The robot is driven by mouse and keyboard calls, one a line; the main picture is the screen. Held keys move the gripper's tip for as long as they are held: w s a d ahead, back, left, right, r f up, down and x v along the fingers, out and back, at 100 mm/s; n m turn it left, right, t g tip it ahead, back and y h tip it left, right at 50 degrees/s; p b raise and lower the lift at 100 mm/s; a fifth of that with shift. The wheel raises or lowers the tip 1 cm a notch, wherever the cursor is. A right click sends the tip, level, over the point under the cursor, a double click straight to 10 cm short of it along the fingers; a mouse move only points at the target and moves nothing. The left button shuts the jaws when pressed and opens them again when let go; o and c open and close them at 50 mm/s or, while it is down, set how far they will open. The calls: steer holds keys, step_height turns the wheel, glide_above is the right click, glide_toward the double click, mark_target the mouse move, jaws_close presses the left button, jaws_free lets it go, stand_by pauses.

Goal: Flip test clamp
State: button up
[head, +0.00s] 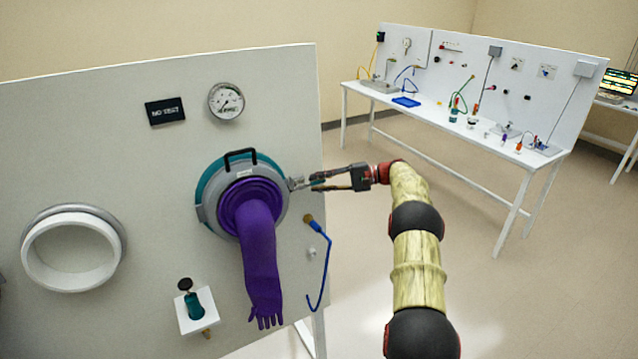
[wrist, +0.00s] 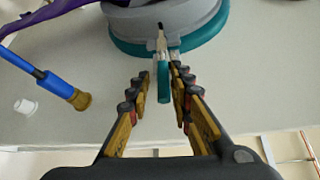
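The test clamp is a small lever with a teal grip (wrist: 164,82) that sticks out from the rim of the round grey and teal port ring (head: 209,213). In the head view my gripper (head: 300,184) is at the right side of this ring, reaching in from the right. In the wrist view my gripper (wrist: 163,70) has its fingers on either side of the lever. A gap shows between the lever and the left finger; the right finger is very close to it. Whether the fingertips touch it is hard to tell.
A purple glove (head: 258,265) hangs from the port. A blue hose (head: 325,265) with a brass end hangs below my gripper. A gauge (head: 226,101) and a "NO TEST" display (head: 165,112) are above. A small shelf (head: 205,322) juts out lower left. Floor right of the panel is clear.

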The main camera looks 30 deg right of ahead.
steer(key=shift+o, duration=0.6)
steer(key=shift+r, duration=0.2)
steer(key=v, duration=1.2)
steer(key=shift+w+f, duration=0.1)
